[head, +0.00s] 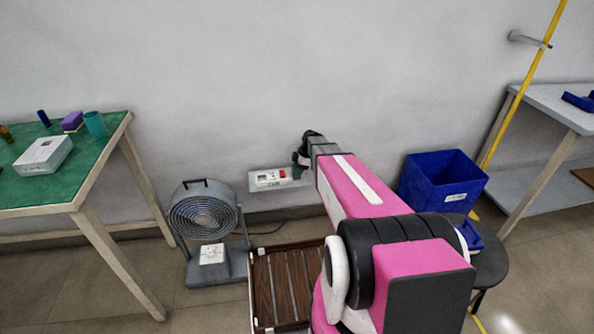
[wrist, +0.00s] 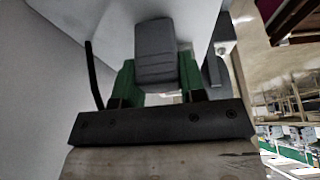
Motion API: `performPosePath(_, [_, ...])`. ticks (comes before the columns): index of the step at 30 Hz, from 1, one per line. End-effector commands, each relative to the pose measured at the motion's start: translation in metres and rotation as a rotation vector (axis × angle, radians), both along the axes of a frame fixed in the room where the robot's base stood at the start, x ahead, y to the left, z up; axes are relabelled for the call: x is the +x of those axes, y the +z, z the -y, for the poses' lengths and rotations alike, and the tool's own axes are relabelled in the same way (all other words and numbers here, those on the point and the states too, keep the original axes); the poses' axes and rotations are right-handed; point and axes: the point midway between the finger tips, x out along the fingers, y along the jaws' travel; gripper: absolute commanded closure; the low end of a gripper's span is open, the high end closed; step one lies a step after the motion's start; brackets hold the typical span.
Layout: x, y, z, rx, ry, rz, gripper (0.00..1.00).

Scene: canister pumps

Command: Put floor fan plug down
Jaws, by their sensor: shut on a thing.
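The floor fan plug (wrist: 155,52) is a grey block in the wrist view. My gripper (wrist: 157,84) has its green fingers on either side of the plug and is shut on it. In the head view my gripper (head: 301,160) is close to the wall, at the right end of a wall socket panel (head: 270,178) with a small red part. I cannot make out the plug there, nor tell whether it touches the panel. The grey floor fan (head: 203,218) stands on the floor to the left, with a dark cord (head: 266,231) beside it.
A slatted brown wooden crate or pallet (head: 290,248) lies on the floor below my arm. A green-topped table (head: 85,165) is at left, a grey table (head: 555,107) at far right, near a yellow pole (head: 520,90).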

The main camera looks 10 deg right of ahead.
Motion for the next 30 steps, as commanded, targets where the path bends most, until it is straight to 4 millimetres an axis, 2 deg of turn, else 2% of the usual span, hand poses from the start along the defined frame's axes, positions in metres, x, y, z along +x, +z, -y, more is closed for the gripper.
performPosePath(3, [0.000,-0.003,0.000,0.000,0.000,0.000,0.86])
performPosePath(4, [0.000,-0.003,0.000,0.000,0.000,0.000,0.52])
performPosePath(6, [0.000,-0.003,0.000,0.000,0.000,0.000,0.37])
performPosePath(17, [0.000,0.002,0.000,0.000,0.000,0.000,0.37])
performPosePath(20, [-0.001,0.012,0.005,0.000,-0.001,0.001,0.37])
performPosePath(30, [-0.001,0.074,0.030,0.000,-0.002,0.001,0.37])
